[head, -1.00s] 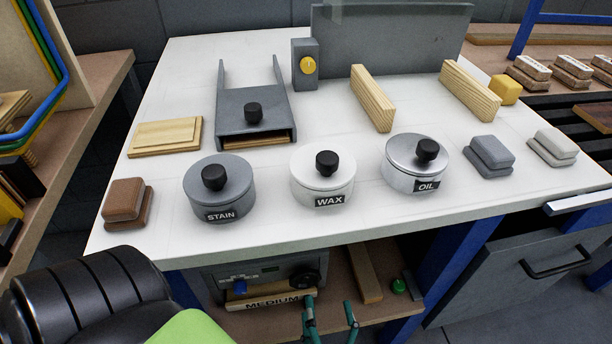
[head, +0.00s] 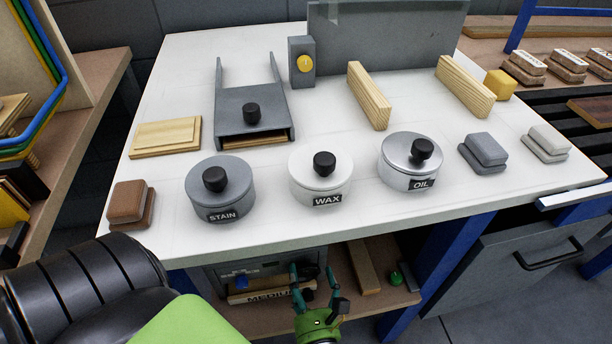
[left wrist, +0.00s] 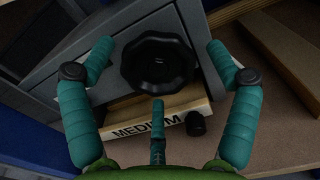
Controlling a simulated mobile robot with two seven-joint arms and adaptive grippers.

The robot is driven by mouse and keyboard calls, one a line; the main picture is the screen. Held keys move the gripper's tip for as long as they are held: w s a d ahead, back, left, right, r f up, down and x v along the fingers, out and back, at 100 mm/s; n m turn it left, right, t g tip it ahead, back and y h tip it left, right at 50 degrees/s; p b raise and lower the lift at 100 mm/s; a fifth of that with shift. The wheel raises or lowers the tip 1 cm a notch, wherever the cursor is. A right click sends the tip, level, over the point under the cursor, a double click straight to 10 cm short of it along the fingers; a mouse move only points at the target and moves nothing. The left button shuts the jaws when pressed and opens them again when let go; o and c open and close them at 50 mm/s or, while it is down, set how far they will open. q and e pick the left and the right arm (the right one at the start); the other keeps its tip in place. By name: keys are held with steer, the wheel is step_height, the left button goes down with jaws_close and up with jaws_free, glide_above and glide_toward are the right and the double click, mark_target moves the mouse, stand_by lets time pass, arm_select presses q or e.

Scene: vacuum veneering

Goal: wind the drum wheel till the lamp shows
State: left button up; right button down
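A grey machine (head: 222,270) stands on the shelf under the bench, mostly behind the bench edge and my gripper. Its black, scalloped wheel (left wrist: 158,62) shows face-on in the left wrist view. My left gripper (left wrist: 158,66) is open, with teal fingers on the left and right of the wheel and a third below it. Gaps show between fingers and wheel. In the head view my left gripper (head: 312,278) largely covers the wheel. I cannot make out a lit lamp on the machine. My right gripper is not in view.
A wooden piece marked MEDIUM (left wrist: 140,122) lies in front of the machine, with a small black knob (left wrist: 195,123) beside it. A wooden bar (head: 363,268) and a green-topped item (head: 396,279) are right. Stain, wax and oil pots stand on the white bench (head: 300,236).

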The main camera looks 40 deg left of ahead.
arm_select(q)
steer(key=c, duration=0.9)
steer(key=m, duration=0.5)
steer(key=shift+s+f+m+p, duration=0.15)
steer(key=shift+s+m+p, duration=0.05)
steer(key=shift+m+p, duration=0.2)
steer(key=o, duration=1.1)
steer(key=shift+o, duration=0.2)
steer(key=shift+w, duration=0.1)
